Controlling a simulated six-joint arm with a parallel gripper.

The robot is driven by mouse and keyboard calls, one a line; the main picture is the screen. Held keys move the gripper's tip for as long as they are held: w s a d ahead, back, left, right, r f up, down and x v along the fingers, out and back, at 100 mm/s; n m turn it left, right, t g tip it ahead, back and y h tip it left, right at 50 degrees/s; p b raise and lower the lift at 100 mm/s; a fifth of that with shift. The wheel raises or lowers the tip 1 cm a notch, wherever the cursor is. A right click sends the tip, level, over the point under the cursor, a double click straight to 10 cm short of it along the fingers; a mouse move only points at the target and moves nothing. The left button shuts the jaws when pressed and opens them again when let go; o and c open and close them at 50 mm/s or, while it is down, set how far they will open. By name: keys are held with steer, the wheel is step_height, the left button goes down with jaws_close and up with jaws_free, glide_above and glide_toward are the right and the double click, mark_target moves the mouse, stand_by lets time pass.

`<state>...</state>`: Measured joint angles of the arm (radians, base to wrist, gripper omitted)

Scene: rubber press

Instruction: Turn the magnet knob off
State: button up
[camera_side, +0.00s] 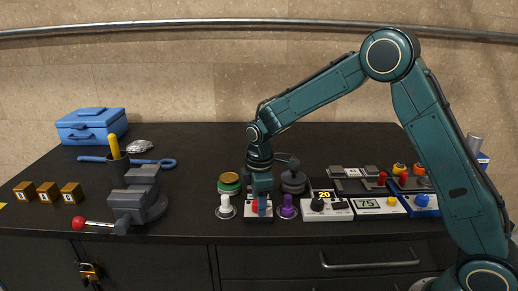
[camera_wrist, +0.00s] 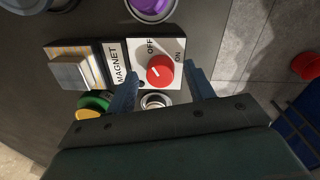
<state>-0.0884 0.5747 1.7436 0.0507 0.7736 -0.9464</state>
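The red magnet knob (camera_wrist: 160,71) sits on a white panel (camera_wrist: 177,90) marked MAGNET, OFF and ON in the wrist view. A short white mark shows on the knob, but which label it points to is unclear. My gripper (camera_wrist: 160,78) is open, with one finger to the left of the knob and one to the right. Gaps show between the fingers and the knob. In the side view my gripper (camera_side: 261,211) points down over the panel, and the red knob (camera_side: 254,208) is partly hidden behind it.
A white plunger button (camera_side: 225,208) stands left of the panel and a purple one (camera_side: 288,207) right of it. Farther right are boxes with dials (camera_side: 327,208). A vise (camera_side: 137,200) stands at the left. A green-rimmed button (camera_side: 229,183) is behind.

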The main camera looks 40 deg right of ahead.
step_height(320, 180, up, 14)
steer(key=shift+s+a, duration=0.25)
steer(key=shift+s, duration=0.1)
stand_by(0.5)
steer(key=shift+f, duration=0.1)
steer(key=s+d+r+m+t, duration=0.1)
steer(key=s+r+m, duration=0.25)
steer(key=s, duration=0.35)
steer(key=s+d+r+m+t, duration=0.15)
steer(key=s+r, duration=0.25)
steer(key=s, duration=0.4)
steer(key=s+f+m+t, duration=0.1)
steer(key=s+m, duration=0.2)
steer(key=s, duration=0.4)
steer(key=s+d+f+m+t, duration=0.1)
steer(key=s+f+m, duration=0.1)
steer(key=s, duration=0.5)
steer(key=shift+s+m, duration=0.35)
steer(key=shift+m, duration=0.35)
steer(key=shift+d+t, duration=0.1)
steer(key=shift+t, duration=0.15)
